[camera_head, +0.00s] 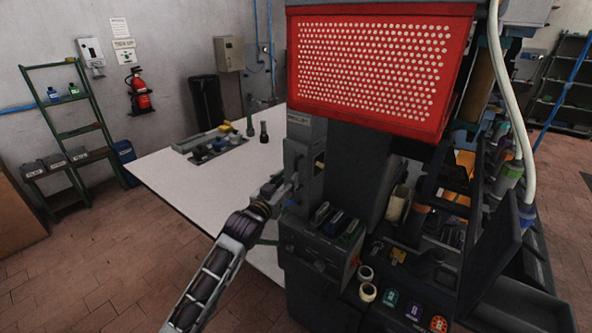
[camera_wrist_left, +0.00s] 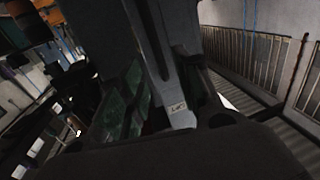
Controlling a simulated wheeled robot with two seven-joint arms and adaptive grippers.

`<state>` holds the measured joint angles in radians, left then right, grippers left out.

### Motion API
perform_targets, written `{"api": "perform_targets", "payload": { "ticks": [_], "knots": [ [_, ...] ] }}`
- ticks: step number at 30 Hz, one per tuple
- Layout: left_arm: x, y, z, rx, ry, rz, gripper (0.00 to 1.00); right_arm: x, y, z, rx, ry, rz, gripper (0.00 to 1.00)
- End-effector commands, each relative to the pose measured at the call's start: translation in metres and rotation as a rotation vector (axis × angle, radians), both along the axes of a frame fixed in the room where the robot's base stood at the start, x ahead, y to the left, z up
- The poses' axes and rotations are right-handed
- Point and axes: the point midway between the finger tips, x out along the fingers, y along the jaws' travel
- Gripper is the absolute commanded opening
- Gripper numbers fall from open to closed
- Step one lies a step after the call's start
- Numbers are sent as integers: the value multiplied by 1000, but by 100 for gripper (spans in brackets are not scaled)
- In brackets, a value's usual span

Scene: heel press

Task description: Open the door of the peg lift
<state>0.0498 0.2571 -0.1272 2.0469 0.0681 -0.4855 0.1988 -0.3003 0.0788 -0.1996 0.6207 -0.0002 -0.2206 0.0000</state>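The peg lift appears to be the narrow grey upright housing (camera_head: 299,135) on the left side of the dark machine. It has a small label near its top and an opening lower down. I cannot clearly make out its door or tell how far it stands open. My left gripper (camera_head: 289,188) is at the lower part of this housing, very close to it; contact cannot be told. Its fingers are small and dark there, so their opening is unclear. In the left wrist view a grey upright part (camera_wrist_left: 176,75) with a small label stands close ahead. My right gripper is not in view.
A red perforated panel (camera_head: 375,65) tops the machine. Below the housing is a dark control box (camera_head: 318,255) with several coloured pieces above it. A white table (camera_head: 185,185) stands behind my left arm. Bins and tape rolls crowd the right; floor is free at left.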

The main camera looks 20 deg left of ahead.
Motion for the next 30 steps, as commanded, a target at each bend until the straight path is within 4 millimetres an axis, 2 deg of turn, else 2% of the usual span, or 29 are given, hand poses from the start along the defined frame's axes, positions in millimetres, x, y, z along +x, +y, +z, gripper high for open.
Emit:
{"api": "perform_targets", "payload": {
  "ticks": [18, 30],
  "knots": [
    [55, -9, 1, 0, 1, 0, 34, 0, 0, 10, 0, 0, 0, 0],
    [72, -12, 0, 0, 1, -1, 34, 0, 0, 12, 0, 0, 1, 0]
  ]
}}
